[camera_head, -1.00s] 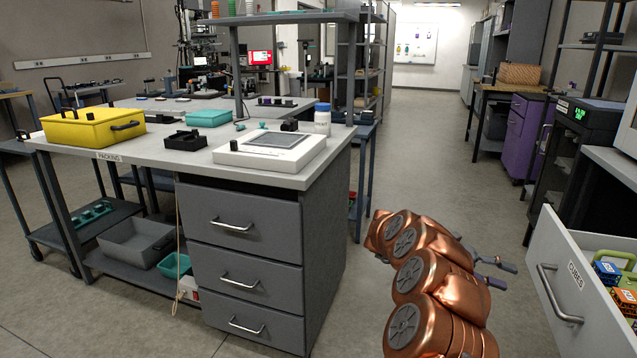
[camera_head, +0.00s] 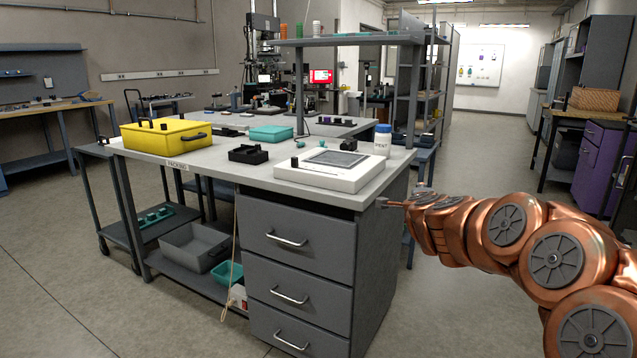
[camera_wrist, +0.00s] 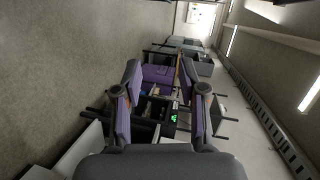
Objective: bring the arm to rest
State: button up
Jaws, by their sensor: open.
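My copper-coloured arm (camera_head: 520,240) reaches in from the right edge of the head view, stretched leftward in front of the aisle. My gripper lies at its far end, mostly hidden behind the arm links there. In the wrist view my gripper (camera_wrist: 160,90) is open, its two purple-padded fingers apart with nothing between them. Beyond the fingers are a dark device with a green display and a purple cabinet (camera_wrist: 158,74), at a distance and untouched.
The packing bench (camera_head: 235,180) with drawers stands left of my arm, its right corner near the arm's end. On it are a yellow case (camera_head: 165,134), a white scale (camera_head: 330,172) and a white bottle (camera_head: 382,142). Open floor (camera_head: 465,295) lies below the arm.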

jog(key=s+a+n+g+y, duration=0.1)
jog(key=s+a+n+y, duration=0.25)
jog(key=a, duration=0.25)
jog(key=s+a+n+y, duration=0.3)
jog(key=a+n, duration=0.1)
jog(key=a, duration=0.3)
jog(key=s+a+f+n+g+y, duration=0.3)
jog(key=s+a+f+n+g, duration=0.3)
jog(key=s, duration=0.5)
jog(key=s+d+f+n+g+h, duration=0.1)
jog(key=s+f+n+g, duration=0.1)
jog(key=s+f, duration=0.5)
jog(key=s+f+n+g+h, duration=0.1)
jog(key=s+f+n+g, duration=0.2)
jog(key=s, duration=0.8)
jog(key=s+d+f+n+g+h, duration=0.1)
jog(key=s+d+f+g+h, duration=0.3)
jog(key=s, duration=0.6)
jog(key=s+d+n+g+y, duration=0.1)
jog(key=s+d, duration=0.4)
jog(key=s, duration=0.5)
notch_tip(320, 180, up, 26)
jog(key=s+p, duration=0.2)
jog(key=p, duration=2.2)
jog(key=shift+d+p, duration=0.3)
jog(key=shift+d, duration=0.05)
jog(key=shift+d, duration=0.1)
